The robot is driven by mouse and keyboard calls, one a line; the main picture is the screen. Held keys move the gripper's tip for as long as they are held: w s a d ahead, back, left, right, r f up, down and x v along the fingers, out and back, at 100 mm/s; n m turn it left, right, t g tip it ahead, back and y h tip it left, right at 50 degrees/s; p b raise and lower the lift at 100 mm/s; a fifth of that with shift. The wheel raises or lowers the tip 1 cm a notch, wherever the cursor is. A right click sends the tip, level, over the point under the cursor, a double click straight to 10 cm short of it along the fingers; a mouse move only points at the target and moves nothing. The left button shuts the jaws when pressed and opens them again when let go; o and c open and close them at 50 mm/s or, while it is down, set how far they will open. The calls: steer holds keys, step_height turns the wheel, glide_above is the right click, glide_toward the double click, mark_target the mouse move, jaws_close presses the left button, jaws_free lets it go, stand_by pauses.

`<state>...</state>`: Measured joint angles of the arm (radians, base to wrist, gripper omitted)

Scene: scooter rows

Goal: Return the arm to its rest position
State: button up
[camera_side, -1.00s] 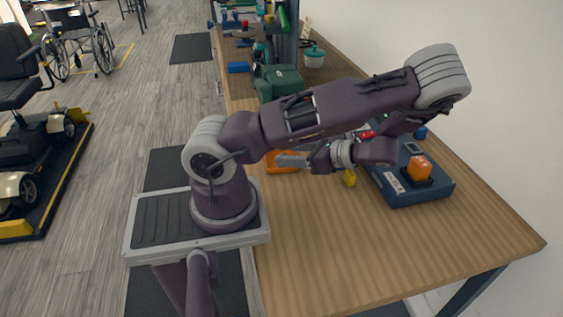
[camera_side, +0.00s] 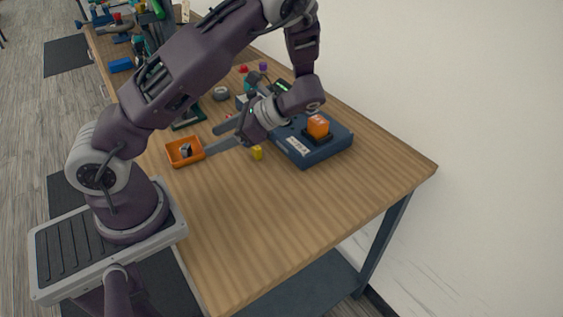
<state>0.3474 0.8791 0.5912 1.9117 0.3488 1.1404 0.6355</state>
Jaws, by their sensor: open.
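My gripper (camera_side: 211,140) is open, its two grey fingers spread and pointing left. Nothing shows between them. It hangs over the wooden bench, just right of an orange tray (camera_side: 171,158) and left of a dark blue device (camera_side: 330,151). My arm rises from its base at the lower left, passes across the upper middle of the view and bends down to the wrist. My arm hides part of the bench behind it.
A small grey and dark part (camera_side: 186,150) lies in the orange tray. An orange block (camera_side: 318,126) sits on the blue device. Tools crowd the bench's far end. The near bench top (camera_side: 260,220) is clear.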

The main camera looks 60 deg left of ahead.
steer(key=s+d+r+n+t+h, duration=0.3)
steer(key=s+d+r+n+t, duration=0.1)
steer(key=d+r+t, duration=0.3)
steer(key=s+d+r+n+t+h, duration=0.3)
steer(key=s+d+r+t+h, duration=0.1)
steer(key=d+r+t, duration=0.3)
step_height(320, 180, up, 4)
steer(key=shift+d+r+n+h, duration=0.1)
steer(key=shift+d+n+h, duration=0.25)
steer(key=shift+d, duration=0.7)
